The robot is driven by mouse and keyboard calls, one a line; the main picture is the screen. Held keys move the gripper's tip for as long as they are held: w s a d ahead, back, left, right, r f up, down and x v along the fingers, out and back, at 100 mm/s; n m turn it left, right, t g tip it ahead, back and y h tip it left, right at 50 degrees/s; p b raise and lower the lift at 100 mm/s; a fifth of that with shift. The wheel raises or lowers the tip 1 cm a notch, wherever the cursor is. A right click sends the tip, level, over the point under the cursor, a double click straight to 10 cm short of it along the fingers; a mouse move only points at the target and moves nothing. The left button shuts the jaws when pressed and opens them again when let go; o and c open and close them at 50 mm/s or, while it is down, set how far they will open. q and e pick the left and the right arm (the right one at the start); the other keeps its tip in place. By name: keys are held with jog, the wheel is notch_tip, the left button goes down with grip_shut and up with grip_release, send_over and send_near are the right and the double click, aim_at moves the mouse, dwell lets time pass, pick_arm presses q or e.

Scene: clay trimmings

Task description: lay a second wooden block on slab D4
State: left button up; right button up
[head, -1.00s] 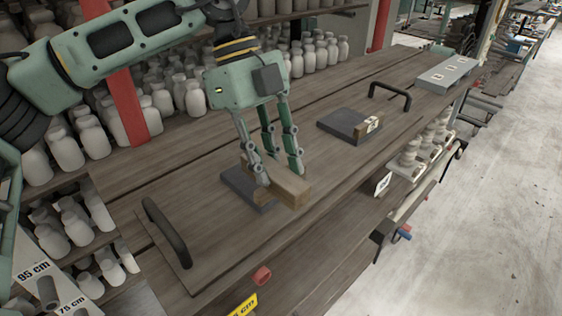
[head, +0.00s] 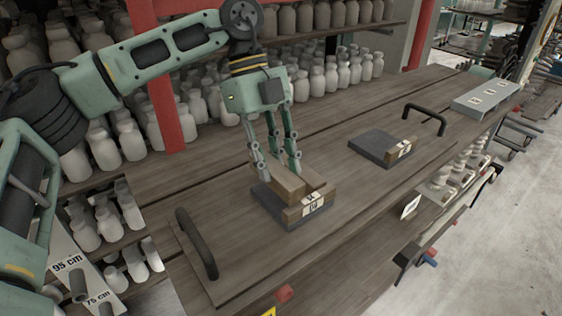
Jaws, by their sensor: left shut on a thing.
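My left gripper (head: 274,168) is shut on a wooden block (head: 287,184), held over the dark grey slab (head: 263,204) at the near middle of the board. A wooden piece with a white label (head: 312,205) lies along the front edge of this slab; its lettering is too small to read surely. More wood (head: 312,178) shows just right of the held block; I cannot tell whether it is a separate block. Whether the held block touches what is below is hidden. A second dark slab (head: 372,147) with a labelled wooden piece (head: 402,149) lies farther right. My right gripper is out of view.
A black handle (head: 197,243) stands at the board's near left, another (head: 432,117) at its far right. A grey box with labels (head: 484,94) lies beyond. Shelves of pale bottles (head: 310,75) line the back, by a red post (head: 166,110). Bare wood separates the two slabs.

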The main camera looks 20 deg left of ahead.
pick_arm(q)
jog(key=shift+w+a, duration=0.4)
jog(key=shift+a, duration=0.2)
jog(key=shift+w+f+b, duration=0.1)
jog(key=shift+f+b, duration=0.9)
jog(key=shift+f, duration=1.05)
jog(key=shift+f, duration=0.25)
jog(key=o, duration=1.2)
jog(key=shift+o, duration=0.2)
